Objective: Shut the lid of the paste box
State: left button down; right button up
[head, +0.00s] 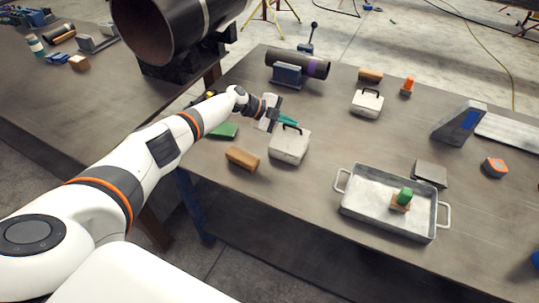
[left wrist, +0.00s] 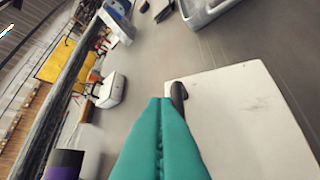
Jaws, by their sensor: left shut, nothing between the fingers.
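A white box with a dark handle (head: 289,146) stands on the table just below and right of my left gripper (head: 288,121). I take it for the paste box; its top looks flat, and I cannot tell whether the lid is fully down. In the left wrist view its white top (left wrist: 245,125) fills the lower right, with part of the dark handle beside the fingertips. The left gripper's teal fingers (left wrist: 160,103) are together and empty, at the box's far-left edge; I cannot tell whether they touch it. My right gripper is not in view.
A second white box (head: 367,104) stands farther back. An orange-brown block (head: 242,158) and a green flat thing (head: 223,130) lie left of the near box. A metal tray (head: 348,193) stands to the right. A dark pipe with a purple band (head: 312,67) lies behind.

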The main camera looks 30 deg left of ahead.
pick_arm(q)
jog(key=shift+w+f+b, duration=0.4)
jog(key=shift+b, duration=0.05)
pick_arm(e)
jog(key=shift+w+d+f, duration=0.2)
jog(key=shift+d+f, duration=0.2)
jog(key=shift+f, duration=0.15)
pick_arm(q)
jog(key=shift+w+f, duration=0.2)
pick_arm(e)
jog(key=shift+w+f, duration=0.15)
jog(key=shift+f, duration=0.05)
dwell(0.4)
